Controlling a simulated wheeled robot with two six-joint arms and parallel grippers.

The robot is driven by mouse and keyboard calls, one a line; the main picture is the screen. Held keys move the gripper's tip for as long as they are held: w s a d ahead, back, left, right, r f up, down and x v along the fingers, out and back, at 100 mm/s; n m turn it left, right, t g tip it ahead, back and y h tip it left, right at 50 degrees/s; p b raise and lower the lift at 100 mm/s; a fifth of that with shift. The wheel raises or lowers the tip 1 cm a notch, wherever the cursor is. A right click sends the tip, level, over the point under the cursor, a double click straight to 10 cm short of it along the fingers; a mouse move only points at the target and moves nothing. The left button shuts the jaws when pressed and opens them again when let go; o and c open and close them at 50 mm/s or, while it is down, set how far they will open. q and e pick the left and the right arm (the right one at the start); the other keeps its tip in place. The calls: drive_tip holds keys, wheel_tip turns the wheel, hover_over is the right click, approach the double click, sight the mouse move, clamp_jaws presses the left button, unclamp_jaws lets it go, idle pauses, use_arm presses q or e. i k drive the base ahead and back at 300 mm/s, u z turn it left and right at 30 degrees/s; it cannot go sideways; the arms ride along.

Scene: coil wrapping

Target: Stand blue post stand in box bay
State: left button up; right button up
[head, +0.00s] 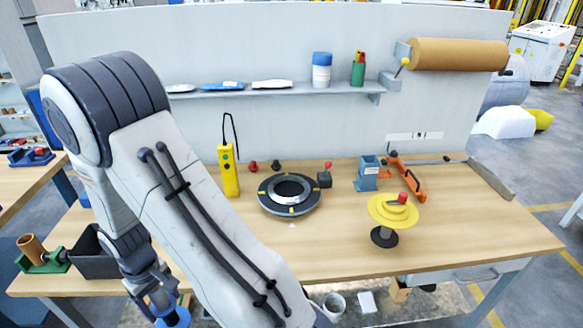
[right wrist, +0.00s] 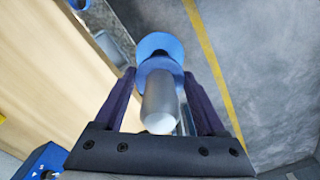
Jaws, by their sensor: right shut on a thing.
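The blue post stand shows in the right wrist view (right wrist: 160,48) with a blue disc base, a blue collar and a silver post whose rounded end faces the camera. My right gripper (right wrist: 158,82) is shut on it, one dark finger on each side. In the head view my right gripper (head: 160,298) is at the lower left, with the blue base (head: 175,319) below it, partly cut by the frame edge. A dark grey box (head: 95,266) sits on the table's left end, just left of the gripper and partly behind my arm. Its inside is mostly hidden. My left gripper is not in view.
A green stand with a brown roll (head: 33,249) is left of the box. A yellow tool (head: 229,172), a dark ring (head: 289,208), a blue block (head: 367,174) and a yellow spool (head: 392,212) stand farther right. The table's front right is clear.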

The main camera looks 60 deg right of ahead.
sight(466, 185)
drive_tip(key=u, duration=1.45)
drive_tip(key=k, duration=2.65)
drive_tip(key=z, duration=2.2)
